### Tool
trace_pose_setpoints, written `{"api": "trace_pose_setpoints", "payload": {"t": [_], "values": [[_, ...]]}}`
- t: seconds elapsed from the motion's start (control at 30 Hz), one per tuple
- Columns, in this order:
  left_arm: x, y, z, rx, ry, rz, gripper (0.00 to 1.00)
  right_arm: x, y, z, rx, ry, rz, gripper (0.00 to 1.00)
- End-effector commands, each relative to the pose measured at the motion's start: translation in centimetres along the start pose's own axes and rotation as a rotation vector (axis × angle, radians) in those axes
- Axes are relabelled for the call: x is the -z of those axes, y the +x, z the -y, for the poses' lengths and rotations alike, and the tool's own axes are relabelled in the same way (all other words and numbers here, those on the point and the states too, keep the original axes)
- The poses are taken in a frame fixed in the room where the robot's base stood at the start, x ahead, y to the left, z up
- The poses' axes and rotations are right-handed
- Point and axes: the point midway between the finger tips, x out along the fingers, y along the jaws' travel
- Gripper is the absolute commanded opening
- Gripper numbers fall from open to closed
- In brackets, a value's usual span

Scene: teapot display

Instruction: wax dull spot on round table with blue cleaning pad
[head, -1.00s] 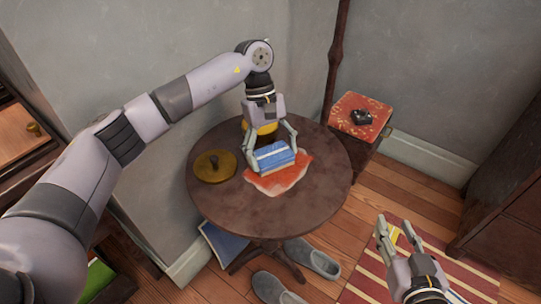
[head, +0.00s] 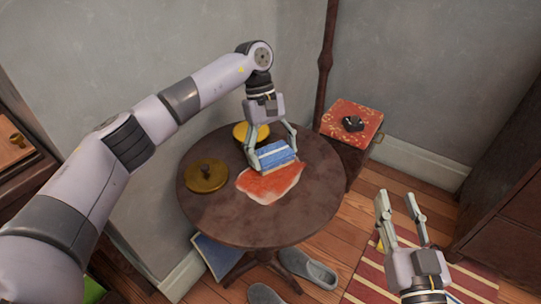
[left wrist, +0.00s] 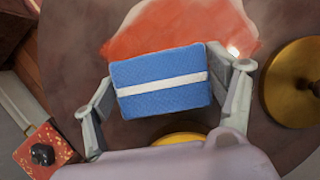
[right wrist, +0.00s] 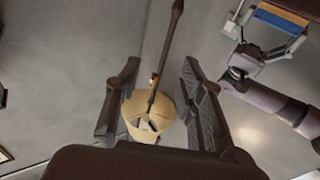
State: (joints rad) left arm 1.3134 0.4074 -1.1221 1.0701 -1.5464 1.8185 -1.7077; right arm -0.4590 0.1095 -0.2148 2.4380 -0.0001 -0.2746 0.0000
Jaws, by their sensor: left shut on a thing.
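The blue cleaning pad (head: 276,155), with a white stripe, is in my left gripper (head: 272,160), which is shut on its two ends. It also shows in the left wrist view (left wrist: 160,97). The pad is at the back edge of a flat, irregular orange-red patch (head: 268,184) on the dark round table (head: 225,222). Most of the patch shows in front of the pad. I cannot tell whether the pad touches the tabletop. My right gripper (head: 398,200) is open and empty, off the table's right side.
A brass lidded object (head: 206,176) stands left of the patch, and a yellow round object (head: 251,132) stands behind my left gripper. A red-topped stand (head: 352,122) with a small black object (head: 353,124) is at the back right. Grey slippers (head: 308,268) lie below the table.

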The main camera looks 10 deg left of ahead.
Motion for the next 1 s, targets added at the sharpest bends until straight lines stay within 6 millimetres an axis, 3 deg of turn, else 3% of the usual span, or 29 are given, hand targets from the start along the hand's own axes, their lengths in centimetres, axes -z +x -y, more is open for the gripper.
{"api": "trace_pose_setpoints", "payload": {"t": [0.27,0.7,1.0], "values": [[0.3,-0.1,-0.7,-0.001,0.000,-0.001,0.56,1.0,0.1,0.1,0.003,0.002,-0.060,0.36],[1.4,-0.7,-3.4,0.000,0.000,-0.001,0.56,4.7,-0.3,0.6,0.014,0.008,-0.268,0.36],[1.6,-0.8,-3.6,0.000,0.000,-0.001,0.56,5.2,-0.5,0.7,0.015,0.009,-0.293,0.36]]}}
